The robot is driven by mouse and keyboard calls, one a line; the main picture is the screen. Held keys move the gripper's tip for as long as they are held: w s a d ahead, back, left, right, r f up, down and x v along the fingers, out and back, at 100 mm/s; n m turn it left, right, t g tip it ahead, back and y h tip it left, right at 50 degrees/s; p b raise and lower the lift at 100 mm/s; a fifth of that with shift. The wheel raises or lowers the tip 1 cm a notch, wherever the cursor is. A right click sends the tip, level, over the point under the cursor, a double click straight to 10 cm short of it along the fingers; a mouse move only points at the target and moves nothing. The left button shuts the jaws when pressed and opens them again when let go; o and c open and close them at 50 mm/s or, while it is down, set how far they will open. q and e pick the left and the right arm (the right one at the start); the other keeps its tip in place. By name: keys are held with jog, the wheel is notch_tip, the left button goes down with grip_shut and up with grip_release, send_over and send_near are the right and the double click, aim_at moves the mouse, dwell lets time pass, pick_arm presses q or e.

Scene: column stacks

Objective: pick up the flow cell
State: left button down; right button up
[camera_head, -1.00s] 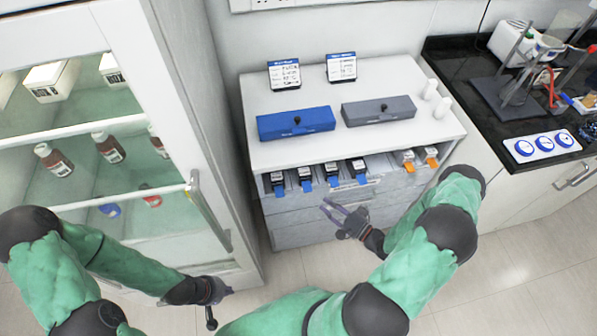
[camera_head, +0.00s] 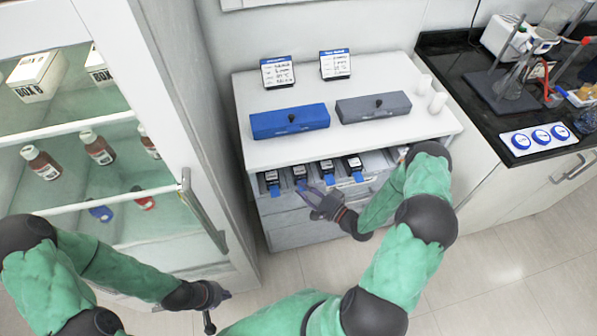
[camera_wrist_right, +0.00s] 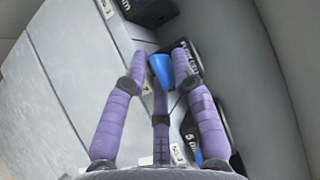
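Several black cartridges with blue tabs stand in a row in the open drawer (camera_head: 378,163) in the head view, among them one at the left end (camera_head: 271,180) and one at the right (camera_head: 354,164). None is legibly marked as the flow cell. My right gripper (camera_head: 313,198) is at the drawer's front, near the blue tabs. In the right wrist view its fingers (camera_wrist_right: 159,58) are apart, with a blue tab (camera_wrist_right: 161,71) between or just beyond the tips; contact is unclear. My left gripper (camera_head: 222,295) is low at the left, away from the drawer, its opening unclear.
A blue lidded box (camera_head: 290,122) and a grey one (camera_head: 373,106) stand on the cabinet top, with two label cards behind. A glass-door cabinet (camera_head: 190,200) stands at left. A dark bench (camera_head: 460,62) with lab gear is at right. My right arm hides the drawer's right end.

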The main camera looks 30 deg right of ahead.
grip_shut()
jog(key=shift+r, duration=0.1)
